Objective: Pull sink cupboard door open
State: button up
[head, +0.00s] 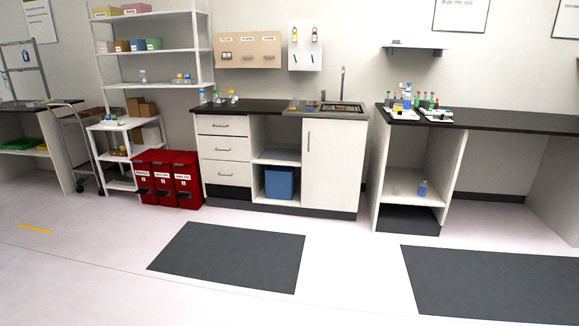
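The sink cupboard door (335,165) is a white panel under the sink (342,107), at the right end of the middle counter unit. It looks shut, flush with the unit's front. Its vertical bar handle (308,142) is near the door's upper left edge. A tall tap (342,82) stands behind the sink. My gripper is not in view, so its state is hidden.
Drawers (223,148) and an open shelf with a blue bin (280,183) lie left of the door. Red bins (186,180) stand further left. A second bench (490,121) is on the right. Flat dark mats (229,256) lie on otherwise clear floor.

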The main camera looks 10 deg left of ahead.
aim_at(334, 150)
jog(key=i+j+u, duration=0.15)
jog(key=i, duration=1.75)
jog(key=i+l, duration=0.1)
jog(key=i, duration=0.8)
jog(key=i+l, duration=0.15)
jog(key=i, duration=0.75)
jog(key=i+u, duration=0.4)
jog(key=i+l+u, duration=0.2)
jog(key=i+u, duration=0.2)
jog(key=i, duration=0.15)
jog(key=i+l+u, duration=0.4)
jog(key=z, duration=1.35)
jog(key=i+j, duration=0.05)
jog(key=j, duration=0.05)
